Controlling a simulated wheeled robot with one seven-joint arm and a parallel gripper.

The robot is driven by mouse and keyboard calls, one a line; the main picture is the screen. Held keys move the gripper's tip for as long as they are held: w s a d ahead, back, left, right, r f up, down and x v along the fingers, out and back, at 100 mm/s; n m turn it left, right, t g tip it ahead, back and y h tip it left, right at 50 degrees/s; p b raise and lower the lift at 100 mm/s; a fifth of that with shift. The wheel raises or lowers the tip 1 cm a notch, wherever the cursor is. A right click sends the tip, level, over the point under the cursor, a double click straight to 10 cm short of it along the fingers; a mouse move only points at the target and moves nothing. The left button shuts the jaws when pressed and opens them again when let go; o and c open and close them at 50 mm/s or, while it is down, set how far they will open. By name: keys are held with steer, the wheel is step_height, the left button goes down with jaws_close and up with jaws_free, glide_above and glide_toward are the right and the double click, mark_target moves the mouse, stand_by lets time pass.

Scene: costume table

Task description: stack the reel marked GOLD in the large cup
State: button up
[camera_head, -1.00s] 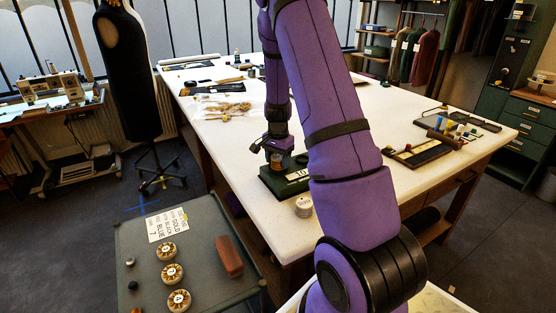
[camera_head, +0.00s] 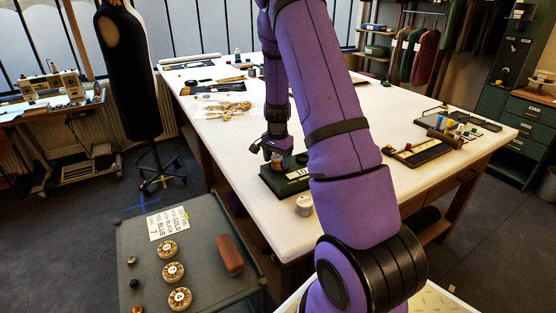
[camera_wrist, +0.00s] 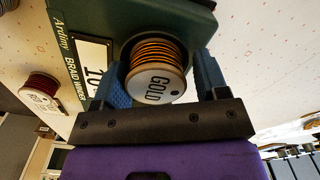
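The GOLD reel (camera_wrist: 153,82), with a pale marked end and gold-orange thread, shows in the wrist view at a dark round cup (camera_wrist: 124,52) in the green braid winder (camera_wrist: 185,14). How deep it sits is hidden. My gripper (camera_wrist: 162,85) is open, with one blue finger on each side of the reel. A gap shows at the right finger; contact at the left one is unclear. In the head view my gripper (camera_head: 270,146) is just above the reel (camera_head: 277,160) and the green winder (camera_head: 276,184) on the white table.
Another reel (camera_head: 304,206), with dark red thread in the wrist view (camera_wrist: 41,88), stands in front of the winder. A grey cart (camera_head: 205,220) holds a note card (camera_head: 168,224), three round badges and a brown block (camera_head: 229,254).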

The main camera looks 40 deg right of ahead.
mark_target(278, 157)
steer(key=shift+s+f, duration=0.45)
steer(key=shift+s, duration=0.05)
step_height(278, 157, up, 13)
steer(key=s+a+r+n+t, duration=0.1)
steer(key=s+a+r+n, duration=0.15)
steer(key=a+r, duration=0.5)
steer(key=s+a+r+n+t, duration=0.1)
steer(key=s+a+r+n, duration=0.45)
steer(key=a+r, duration=0.25)
steer(key=s+a+r+n+t, duration=0.1)
steer(key=s+a+r+n, duration=0.1)
steer(key=s+a, duration=0.3)
steer(key=s+a+r+n+t, duration=0.1)
steer(key=s+a+n, duration=0.4)
steer(key=s, duration=0.7)
steer(key=shift+a+r+t, duration=0.3)
steer(key=shift+r+t, duration=0.1)
steer(key=shift+t, duration=0.1)
